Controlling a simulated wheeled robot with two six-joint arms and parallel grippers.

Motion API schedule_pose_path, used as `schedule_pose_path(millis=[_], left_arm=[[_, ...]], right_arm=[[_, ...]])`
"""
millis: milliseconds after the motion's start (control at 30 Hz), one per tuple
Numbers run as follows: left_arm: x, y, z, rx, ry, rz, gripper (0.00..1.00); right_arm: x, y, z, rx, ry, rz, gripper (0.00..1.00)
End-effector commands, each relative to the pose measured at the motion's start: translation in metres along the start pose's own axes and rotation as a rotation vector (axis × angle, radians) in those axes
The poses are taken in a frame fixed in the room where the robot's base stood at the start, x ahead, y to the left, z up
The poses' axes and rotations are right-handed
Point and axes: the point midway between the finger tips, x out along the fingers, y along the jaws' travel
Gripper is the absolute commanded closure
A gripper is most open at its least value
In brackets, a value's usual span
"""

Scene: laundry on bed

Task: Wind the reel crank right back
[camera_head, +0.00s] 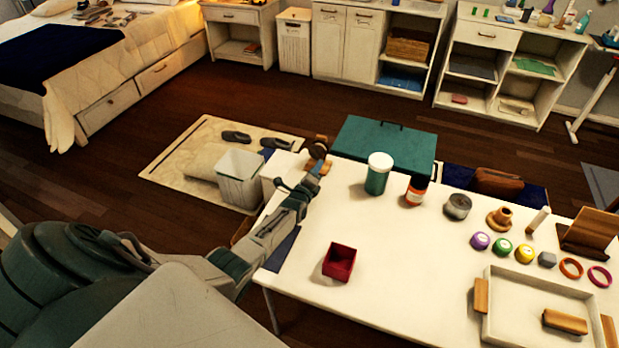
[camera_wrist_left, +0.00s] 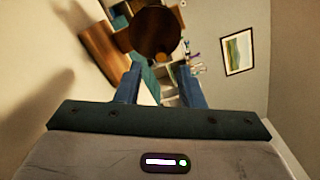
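The reel (camera_head: 318,150) is a small brown wooden piece at the far left corner of the white table. A round dark-brown wooden part (camera_wrist_left: 155,33) shows large at the top of the left wrist view, just beyond my fingertips; I take it to be part of the reel. My left gripper (camera_head: 306,184) reaches up to the reel from the near side. In the left wrist view its two blue fingers (camera_wrist_left: 160,85) stand apart with a clear gap, and nothing shows gripped between them. The crank itself cannot be made out clearly. My right gripper is not in view.
On the white table (camera_head: 400,270) stand a teal jar (camera_head: 378,173), an orange-labelled bottle (camera_head: 416,190), a red box (camera_head: 340,262) and a white tray (camera_head: 485,325). A teal chest (camera_head: 385,140) lies behind, and a white bin (camera_head: 240,180) stands left of the table.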

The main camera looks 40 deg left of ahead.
Motion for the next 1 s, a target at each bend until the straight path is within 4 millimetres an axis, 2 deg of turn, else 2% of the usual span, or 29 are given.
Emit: schedule_pose_path(millis=[33, 200, 400, 1000], left_arm=[[-0.011, -0.002, 0.001, -0.001, 0.002, 0.0, 0.65], [-0.038, -0.001, 0.001, -0.001, 0.002, 0.001, 0.65], [-0.058, 0.0, 0.0, -0.001, 0.001, 0.001, 0.65], [-0.062, 0.0, 0.0, -0.001, 0.0, 0.0, 0.65]], right_arm=[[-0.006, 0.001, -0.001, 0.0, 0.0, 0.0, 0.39], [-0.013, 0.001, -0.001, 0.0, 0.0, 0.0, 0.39], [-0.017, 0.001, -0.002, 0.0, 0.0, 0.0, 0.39], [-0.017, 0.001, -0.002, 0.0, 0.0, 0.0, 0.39]])
